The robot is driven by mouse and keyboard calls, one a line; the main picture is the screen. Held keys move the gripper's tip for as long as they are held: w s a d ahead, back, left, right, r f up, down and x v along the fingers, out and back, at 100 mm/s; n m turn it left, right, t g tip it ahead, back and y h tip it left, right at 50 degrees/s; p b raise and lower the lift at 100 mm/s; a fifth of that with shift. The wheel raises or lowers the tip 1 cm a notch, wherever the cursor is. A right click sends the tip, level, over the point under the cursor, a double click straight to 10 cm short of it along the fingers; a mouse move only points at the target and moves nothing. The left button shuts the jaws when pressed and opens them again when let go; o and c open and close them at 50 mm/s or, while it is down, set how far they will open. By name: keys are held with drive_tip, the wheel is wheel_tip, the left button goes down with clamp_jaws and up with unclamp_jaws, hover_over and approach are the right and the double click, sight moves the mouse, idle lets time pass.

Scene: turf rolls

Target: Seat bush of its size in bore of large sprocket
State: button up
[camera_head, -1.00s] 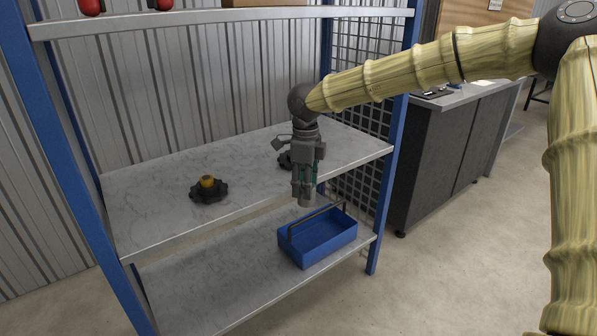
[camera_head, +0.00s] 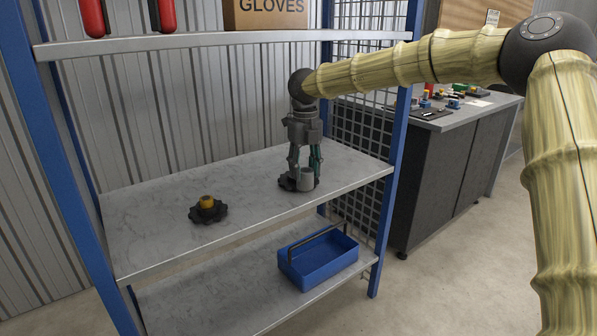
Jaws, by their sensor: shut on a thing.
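My gripper (camera_head: 305,172) points down at the right part of the upper marble shelf, shut on a grey cylindrical bush (camera_head: 307,181). A dark toothed sprocket (camera_head: 286,184) lies on the shelf there, partly hidden behind the bush and fingers. The bush overlaps the sprocket in the picture; I cannot tell whether it is in the bore, on top, or in front. A second dark sprocket (camera_head: 209,215) lies on the left part of the shelf, with a yellow-orange piece (camera_head: 207,201) standing at its centre. Which sprocket is larger is hard to tell.
The marble shelf (camera_head: 150,215) is clear between the sprockets. A blue tote (camera_head: 322,269) with a bar handle is on the lower shelf. Blue uprights (camera_head: 393,150) and a top shelf (camera_head: 200,42) frame the space. A workbench (camera_head: 430,170) stands at right.

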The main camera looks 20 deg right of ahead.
drive_tip(key=w, duration=0.3)
drive_tip(key=w+d+b, duration=0.1)
drive_tip(key=w, duration=0.3)
drive_tip(key=w+f, duration=0.1)
drive_tip(key=w, duration=0.2)
drive_tip(key=shift+w+d+b, duration=0.2)
drive_tip(key=shift+w+b, duration=0.1)
drive_tip(key=shift+w, duration=0.05)
drive_tip(key=shift+f+b, duration=0.9)
drive_tip(key=shift+f, duration=0.9)
drive_tip(key=o, duration=1.3)
drive_tip(key=shift+c, duration=0.2)
wheel_tip(320, 180, up, 8)
drive_tip(key=p, duration=0.2)
drive_tip(key=shift+f+p, duration=0.2)
drive_tip(key=shift+p, duration=0.15)
